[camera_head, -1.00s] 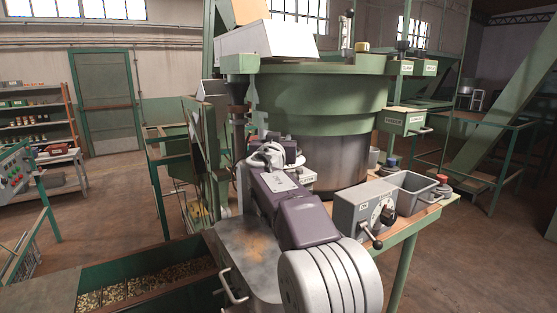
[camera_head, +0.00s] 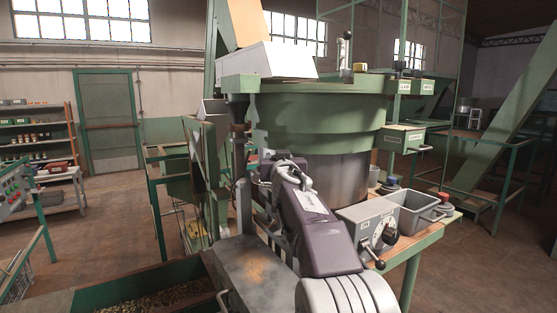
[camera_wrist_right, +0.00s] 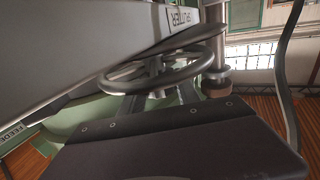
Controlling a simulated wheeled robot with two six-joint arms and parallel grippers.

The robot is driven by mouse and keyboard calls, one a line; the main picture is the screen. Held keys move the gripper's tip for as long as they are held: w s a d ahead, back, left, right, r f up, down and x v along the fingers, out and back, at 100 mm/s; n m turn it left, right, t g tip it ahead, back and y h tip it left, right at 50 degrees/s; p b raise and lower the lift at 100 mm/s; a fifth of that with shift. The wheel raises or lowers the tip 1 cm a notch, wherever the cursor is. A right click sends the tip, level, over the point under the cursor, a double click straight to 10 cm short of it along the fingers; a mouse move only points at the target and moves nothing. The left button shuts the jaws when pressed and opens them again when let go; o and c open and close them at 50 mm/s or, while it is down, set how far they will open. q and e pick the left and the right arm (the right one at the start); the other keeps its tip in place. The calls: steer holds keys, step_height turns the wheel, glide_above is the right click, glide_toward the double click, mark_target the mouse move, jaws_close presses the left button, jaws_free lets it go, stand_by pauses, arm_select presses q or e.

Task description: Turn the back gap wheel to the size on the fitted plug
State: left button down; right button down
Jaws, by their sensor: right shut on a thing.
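A grey handwheel (camera_wrist_right: 158,68) with spokes shows in the right wrist view, in front of a grey panel (camera_wrist_right: 75,45) with a label reading SPLITTER. My right gripper (camera_wrist_right: 158,100) has its fingers at the near rim of this wheel and is shut on it. In the head view my right gripper (camera_head: 272,160) is at the front left of the large green drum; its fingers and the wheel are too small and covered there to make out. The number on the wheel and the fitted plug cannot be made out. My left gripper is not in view.
The green drum (camera_head: 318,120) stands behind my right arm. A grey box with a dial and a black-knobbed lever (camera_head: 370,225) and a grey bin (camera_head: 418,212) are right of the arm. A trough of nuts (camera_head: 150,300) lies at lower left. Floor is clear at right.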

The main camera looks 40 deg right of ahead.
steer(key=c, duration=0.9)
jaws_free()
steer(key=shift+w, duration=0.1)
steer(key=b+v, duration=0.1)
steer(key=v, duration=0.8)
steer(key=shift+f, duration=0.1)
